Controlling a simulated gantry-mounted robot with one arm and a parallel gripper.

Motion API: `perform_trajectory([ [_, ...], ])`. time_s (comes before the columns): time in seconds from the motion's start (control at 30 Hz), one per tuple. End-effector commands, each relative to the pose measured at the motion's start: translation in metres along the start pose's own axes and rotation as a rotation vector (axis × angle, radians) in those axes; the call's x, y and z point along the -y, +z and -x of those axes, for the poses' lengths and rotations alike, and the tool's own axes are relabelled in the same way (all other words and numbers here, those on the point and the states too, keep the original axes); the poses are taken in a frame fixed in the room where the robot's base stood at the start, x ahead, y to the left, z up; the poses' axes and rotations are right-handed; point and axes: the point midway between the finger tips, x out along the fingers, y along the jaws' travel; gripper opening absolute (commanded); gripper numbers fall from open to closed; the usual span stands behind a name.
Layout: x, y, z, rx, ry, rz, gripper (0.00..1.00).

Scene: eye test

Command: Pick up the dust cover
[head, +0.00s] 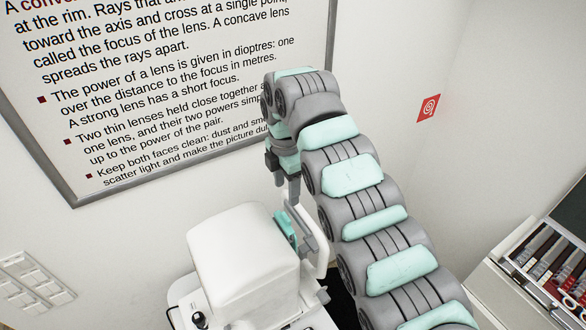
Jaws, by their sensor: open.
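A white, boxy shape with rounded edges (243,262) stands at the lower middle of the head view, on top of a white instrument (192,300). It looks like the dust cover, but I cannot tell for sure whether it is a separate cover or the instrument's housing. My gripper (287,190) is open, pointing down, above and a little to the right of the white shape's far edge. It appears apart from it and empty. My arm hides part of what lies to the right.
A teal and grey part (287,229) and a white upright frame (318,225) stand close beside the white shape, under my gripper. A framed wall poster (150,95) is behind. A case of dark-handled tools (545,262) lies at right. Wall switches (36,283) are at left.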

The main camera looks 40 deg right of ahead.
Motion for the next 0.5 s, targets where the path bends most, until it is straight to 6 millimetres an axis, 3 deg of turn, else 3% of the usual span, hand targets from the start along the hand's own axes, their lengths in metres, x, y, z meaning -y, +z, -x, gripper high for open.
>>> perform_trajectory([
  [0.27, 0.001, -0.001, -0.017, -0.002, -0.003, 0.001, 0.56],
  [0.5, 0.001, -0.001, -0.050, -0.003, -0.005, -0.001, 0.56],
])
